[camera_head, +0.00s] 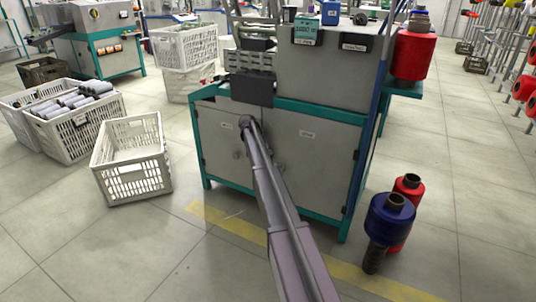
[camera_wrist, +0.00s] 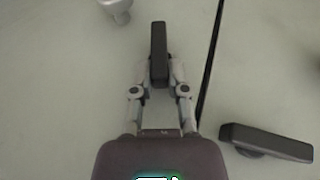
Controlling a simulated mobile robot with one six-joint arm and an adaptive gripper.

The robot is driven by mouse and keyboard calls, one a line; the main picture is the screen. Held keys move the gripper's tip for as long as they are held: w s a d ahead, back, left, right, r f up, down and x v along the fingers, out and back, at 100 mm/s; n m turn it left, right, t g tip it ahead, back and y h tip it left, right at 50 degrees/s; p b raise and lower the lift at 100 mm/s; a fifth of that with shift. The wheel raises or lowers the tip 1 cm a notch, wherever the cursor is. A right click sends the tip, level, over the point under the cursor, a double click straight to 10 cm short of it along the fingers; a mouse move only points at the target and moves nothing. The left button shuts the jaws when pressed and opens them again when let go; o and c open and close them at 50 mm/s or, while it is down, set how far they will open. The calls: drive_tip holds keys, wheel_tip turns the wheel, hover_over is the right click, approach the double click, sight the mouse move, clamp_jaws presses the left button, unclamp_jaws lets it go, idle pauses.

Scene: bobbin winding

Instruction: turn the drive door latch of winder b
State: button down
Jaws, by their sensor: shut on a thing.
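The winder's grey cabinet with a teal frame stands in the middle of the head view, with a left door (camera_head: 215,140) and a right door (camera_head: 315,160). Their labels are too small to read. In the wrist view my gripper (camera_wrist: 159,78) is shut on a dark bar-shaped latch handle (camera_wrist: 158,42), left of the door seam (camera_wrist: 210,60). The handle stands along the fingers, nearly parallel to the seam. A second dark latch handle (camera_wrist: 265,142) lies crosswise, slightly tilted, right of the seam. In the head view my arm hides the gripper and the held handle.
A round grey knob (camera_wrist: 117,10) sits on the door at the top left. A blue bobbin (camera_head: 390,217) and a red one stand on the floor right of the cabinet. An empty white crate (camera_head: 130,188) stands to its left. Open floor lies in front.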

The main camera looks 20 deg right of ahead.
drive_tip(key=shift+g+h, duration=0.3)
drive_tip(key=shift+d, duration=0.1)
drive_tip(key=c, duration=0.6)
unclamp_jaws()
drive_tip(key=shift+c, duration=0.2)
